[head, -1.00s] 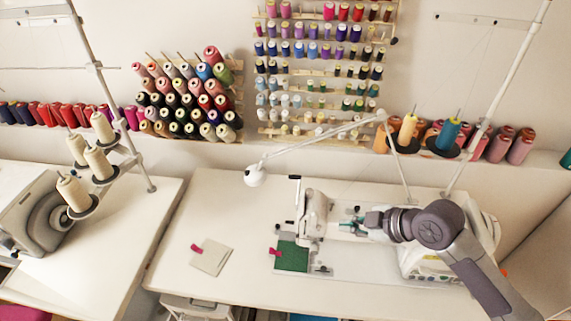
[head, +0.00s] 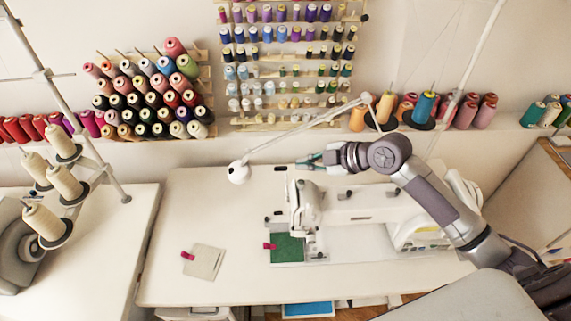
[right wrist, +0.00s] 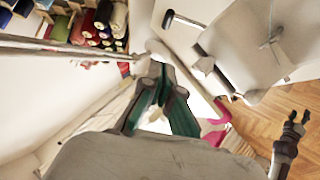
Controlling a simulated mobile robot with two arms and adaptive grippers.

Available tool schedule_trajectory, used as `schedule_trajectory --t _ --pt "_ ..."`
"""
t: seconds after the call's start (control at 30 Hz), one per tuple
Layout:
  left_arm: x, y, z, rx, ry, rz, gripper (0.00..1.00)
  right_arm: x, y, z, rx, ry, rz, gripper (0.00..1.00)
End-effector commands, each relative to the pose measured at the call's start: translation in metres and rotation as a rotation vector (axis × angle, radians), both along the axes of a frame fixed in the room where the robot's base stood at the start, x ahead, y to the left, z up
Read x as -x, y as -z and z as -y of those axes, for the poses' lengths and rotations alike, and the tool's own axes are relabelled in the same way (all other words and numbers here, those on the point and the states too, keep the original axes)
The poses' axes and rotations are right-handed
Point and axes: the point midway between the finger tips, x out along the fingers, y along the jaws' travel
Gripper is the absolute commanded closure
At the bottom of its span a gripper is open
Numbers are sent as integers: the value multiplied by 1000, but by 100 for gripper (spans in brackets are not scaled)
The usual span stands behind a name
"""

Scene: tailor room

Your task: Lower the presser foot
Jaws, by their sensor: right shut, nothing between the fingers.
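The white sewing machine (head: 350,203) stands on the white table, with its needle head (head: 302,205) at its left end. The presser foot is too small to make out under the head. A green cloth (head: 287,248) with a pink clip (head: 270,246) lies at the machine's bed. My right gripper (head: 308,162) is behind the machine head in the picture, apart from it. In the right wrist view its fingers (right wrist: 157,78) are shut and empty. A dark gripper (right wrist: 291,126), apparently my left, shows there at the right; its jaws are unclear.
A beige cloth (head: 204,262) with a pink clip lies on the table (head: 180,215), left of the machine. A white lamp (head: 238,172) reaches over the table behind my right gripper. Thread cones (head: 45,222) stand at the left. The table's left part is mostly clear.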

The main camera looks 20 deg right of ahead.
Motion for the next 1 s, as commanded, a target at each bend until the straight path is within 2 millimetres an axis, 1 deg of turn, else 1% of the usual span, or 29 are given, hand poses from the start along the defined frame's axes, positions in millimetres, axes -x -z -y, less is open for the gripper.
schedule_trajectory --t 0.03,0.13,0.3,0.4,0.6,0.77,1.0 --pt "-8 -9 -4 -4 -1 12 54 -7 1 -8 -7 1 -2 100" --pt "-18 -18 -6 -6 -4 29 54 -20 14 -21 -6 0 -3 100" --pt "-18 -30 -4 -4 -4 29 54 -41 36 -40 -4 0 -3 100" --pt "-14 -34 -2 -1 -6 23 54 -49 49 -34 0 2 -4 100" --pt "-8 -37 3 5 -7 13 54 -59 64 -31 0 1 -2 100" --pt "-6 -37 5 7 -5 11 54 -61 69 -30 0 -1 -1 100" --pt "-6 -37 5 7 -4 11 54 -61 69 -30 1 -1 0 100"
